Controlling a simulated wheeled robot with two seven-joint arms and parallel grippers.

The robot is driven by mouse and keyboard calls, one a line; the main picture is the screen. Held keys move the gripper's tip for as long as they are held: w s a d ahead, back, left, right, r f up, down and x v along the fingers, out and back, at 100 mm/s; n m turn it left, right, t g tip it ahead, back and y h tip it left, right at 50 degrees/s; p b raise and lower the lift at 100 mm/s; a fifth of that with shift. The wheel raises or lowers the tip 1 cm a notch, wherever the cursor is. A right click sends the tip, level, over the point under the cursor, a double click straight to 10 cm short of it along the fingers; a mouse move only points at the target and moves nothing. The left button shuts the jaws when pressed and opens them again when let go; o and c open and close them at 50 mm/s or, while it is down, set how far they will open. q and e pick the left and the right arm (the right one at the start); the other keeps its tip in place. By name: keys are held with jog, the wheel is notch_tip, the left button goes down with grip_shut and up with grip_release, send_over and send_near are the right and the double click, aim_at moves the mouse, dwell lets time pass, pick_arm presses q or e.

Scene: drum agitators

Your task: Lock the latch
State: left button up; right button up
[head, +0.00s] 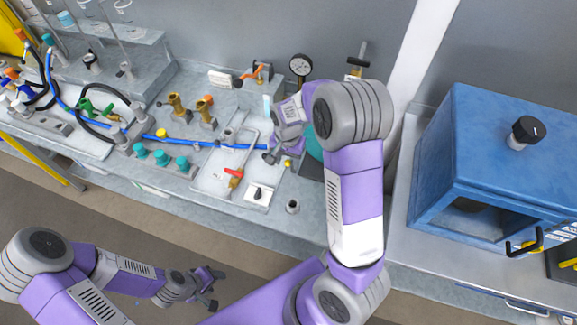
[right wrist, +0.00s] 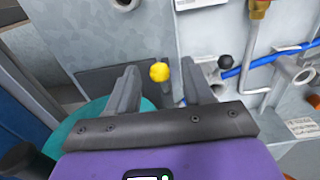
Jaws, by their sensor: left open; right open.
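A round yellow knob (right wrist: 159,72) shows between the fingertips of my right gripper (right wrist: 160,78) in the right wrist view. The fingers are apart on either side of it, with gaps showing. The knob stands before a grey metal panel; I cannot tell for sure that it belongs to the latch. In the head view a small yellow knob (head: 288,163) shows right beside my right gripper (head: 277,157), which partly hides that spot. My left gripper (head: 210,289) is open and empty, low at the left over the floor, away from the bench.
A teal drum (head: 315,145) is partly hidden behind my right arm. A black knob (right wrist: 225,62) and a blue hose (right wrist: 258,62) are right of the yellow knob. A red-handled valve (head: 235,177) and pressure gauge (head: 300,66) are nearby. A blue cabinet (head: 490,130) stands right.

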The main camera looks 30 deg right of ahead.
jog(key=shift+f, duration=0.65)
jog(key=c, duration=0.9)
